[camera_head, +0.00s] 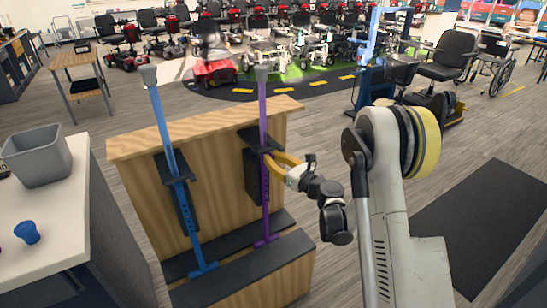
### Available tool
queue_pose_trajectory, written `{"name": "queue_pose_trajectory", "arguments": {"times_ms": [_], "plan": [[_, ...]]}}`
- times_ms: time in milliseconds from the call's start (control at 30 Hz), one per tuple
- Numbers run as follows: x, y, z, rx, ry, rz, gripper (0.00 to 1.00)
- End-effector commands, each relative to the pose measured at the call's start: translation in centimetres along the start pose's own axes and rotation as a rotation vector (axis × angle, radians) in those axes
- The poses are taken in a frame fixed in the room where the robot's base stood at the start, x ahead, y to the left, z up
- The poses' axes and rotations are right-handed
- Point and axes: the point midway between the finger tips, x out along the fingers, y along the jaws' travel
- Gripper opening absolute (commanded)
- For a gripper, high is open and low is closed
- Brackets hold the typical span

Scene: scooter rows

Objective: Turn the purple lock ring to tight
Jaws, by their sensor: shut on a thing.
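A purple pole (263,108) with a grey top stands upright against a wooden stand, right of a blue pole (163,125). The purple lock ring (266,150) is at the black bracket (249,140) partway up the purple pole, small and partly covered by my fingers. My gripper (274,157), with yellow fingers, reaches in from the right and is shut on the ring. I cannot read any tight or loose mark on the ring.
The wooden stand (141,148) has a dark step at its foot. Scooters fill the back. A dark mat (490,220) lies on the floor at right.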

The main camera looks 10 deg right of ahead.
Motion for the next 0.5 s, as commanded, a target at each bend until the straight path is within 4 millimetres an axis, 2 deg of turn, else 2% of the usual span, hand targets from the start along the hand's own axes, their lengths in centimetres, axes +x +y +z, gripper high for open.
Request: {"name": "queue_pose_trajectory", "arguments": {"times_ms": [200, 500], "plan": [[0.10, 0.72, 0.00, 0.000, 0.000, -0.125, 0.00], [0.15, 0.88, -0.01, 0.000, 0.000, -0.212, 0.00]]}}
